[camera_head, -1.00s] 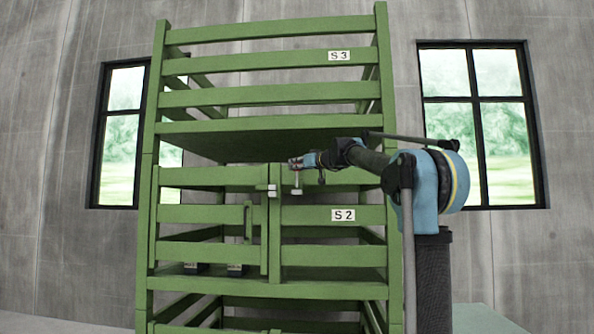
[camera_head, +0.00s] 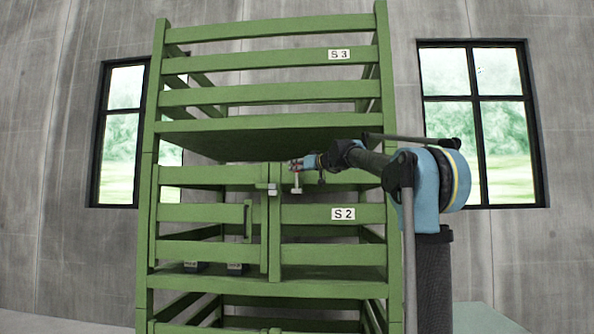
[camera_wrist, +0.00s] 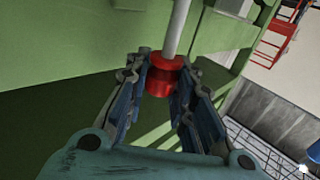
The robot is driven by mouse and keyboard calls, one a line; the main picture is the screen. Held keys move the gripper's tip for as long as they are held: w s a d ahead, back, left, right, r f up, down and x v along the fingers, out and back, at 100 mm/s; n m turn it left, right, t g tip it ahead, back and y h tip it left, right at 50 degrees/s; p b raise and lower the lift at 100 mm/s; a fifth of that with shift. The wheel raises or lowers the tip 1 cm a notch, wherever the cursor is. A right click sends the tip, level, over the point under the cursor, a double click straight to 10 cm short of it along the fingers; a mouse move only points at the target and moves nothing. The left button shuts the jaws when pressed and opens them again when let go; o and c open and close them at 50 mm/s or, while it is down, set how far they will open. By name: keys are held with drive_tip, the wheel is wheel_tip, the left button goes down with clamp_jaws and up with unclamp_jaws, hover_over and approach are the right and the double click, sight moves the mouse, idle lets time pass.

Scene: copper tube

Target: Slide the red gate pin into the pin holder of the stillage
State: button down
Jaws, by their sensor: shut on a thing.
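The red gate pin has a red head (camera_wrist: 160,78) and a pale grey rod (camera_wrist: 178,28). In the wrist view my gripper (camera_wrist: 160,88) is shut on the red head, one finger on each side, and the rod runs up past the fingertips. In the head view my gripper (camera_head: 296,164) is at the upper rail of the green stillage (camera_head: 333,249), right of the gate edge. A small pale block (camera_head: 296,190), perhaps the pin holder, shows just below it with a thin grey stem above. I cannot tell whether the rod is in it.
The gate (camera_head: 208,213) on the left half of the stillage looks closed, with pale latch blocks (camera_head: 272,190) at its edge. A green shelf (camera_head: 265,140) lies above my gripper. A red ladder-like frame (camera_wrist: 277,38) stands in the wrist view background.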

sight(297, 182)
drive_tip(key=shift+f, duration=3.4)
drive_tip(key=c, duration=1.3)
unclamp_jaws()
drive_tip(key=v, duration=1.2)
drive_tip(key=shift+f, duration=0.1)
